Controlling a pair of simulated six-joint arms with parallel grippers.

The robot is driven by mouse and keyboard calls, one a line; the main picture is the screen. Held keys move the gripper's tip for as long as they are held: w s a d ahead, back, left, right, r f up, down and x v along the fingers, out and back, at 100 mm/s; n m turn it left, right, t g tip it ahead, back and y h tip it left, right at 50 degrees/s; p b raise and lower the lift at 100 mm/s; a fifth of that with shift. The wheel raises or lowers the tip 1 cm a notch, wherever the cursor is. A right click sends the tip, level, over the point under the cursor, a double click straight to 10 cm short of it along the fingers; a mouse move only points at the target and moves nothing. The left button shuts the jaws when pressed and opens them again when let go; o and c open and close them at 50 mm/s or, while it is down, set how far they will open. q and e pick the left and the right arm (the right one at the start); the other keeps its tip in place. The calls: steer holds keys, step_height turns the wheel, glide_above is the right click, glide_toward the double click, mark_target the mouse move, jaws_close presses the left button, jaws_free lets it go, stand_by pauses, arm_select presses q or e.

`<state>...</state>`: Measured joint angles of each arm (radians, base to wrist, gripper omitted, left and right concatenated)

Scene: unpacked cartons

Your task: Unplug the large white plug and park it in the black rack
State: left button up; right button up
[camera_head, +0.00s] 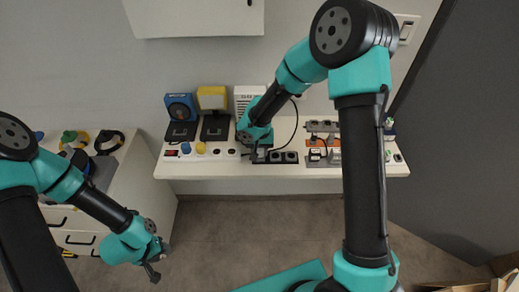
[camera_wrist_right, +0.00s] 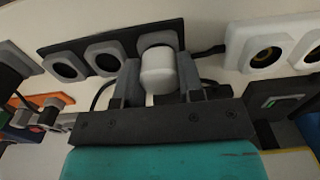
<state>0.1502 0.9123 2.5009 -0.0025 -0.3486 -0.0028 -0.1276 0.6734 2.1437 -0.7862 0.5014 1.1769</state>
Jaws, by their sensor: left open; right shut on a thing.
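The large white plug (camera_wrist_right: 158,75) is between the fingers of my right gripper (camera_wrist_right: 158,88) in the right wrist view. It sits at the end opening of a black strip (camera_wrist_right: 83,50) with grey-rimmed round openings; how deeply it is seated is hidden. In the head view the black strip (camera_head: 283,157) lies at the shelf's front edge, and my right gripper (camera_head: 259,150) is over its left end. I cannot tell whether this strip is the black rack. My left gripper (camera_head: 153,268) is open and empty, low over the floor, left of the shelf.
A white socket strip (camera_head: 201,150) with coloured plugs lies left of the black strip. Blue (camera_head: 180,107) and yellow (camera_head: 212,98) devices stand behind it. Grey socket blocks (camera_head: 322,127) are to the right. A dark cable (camera_head: 297,120) loops near my right gripper. Drawers (camera_head: 80,240) stand left.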

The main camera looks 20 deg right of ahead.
steer(key=shift+f, duration=0.15)
steer(key=o, duration=1.2)
step_height(320, 180, up, 18)
steer(key=shift+f, duration=0.25)
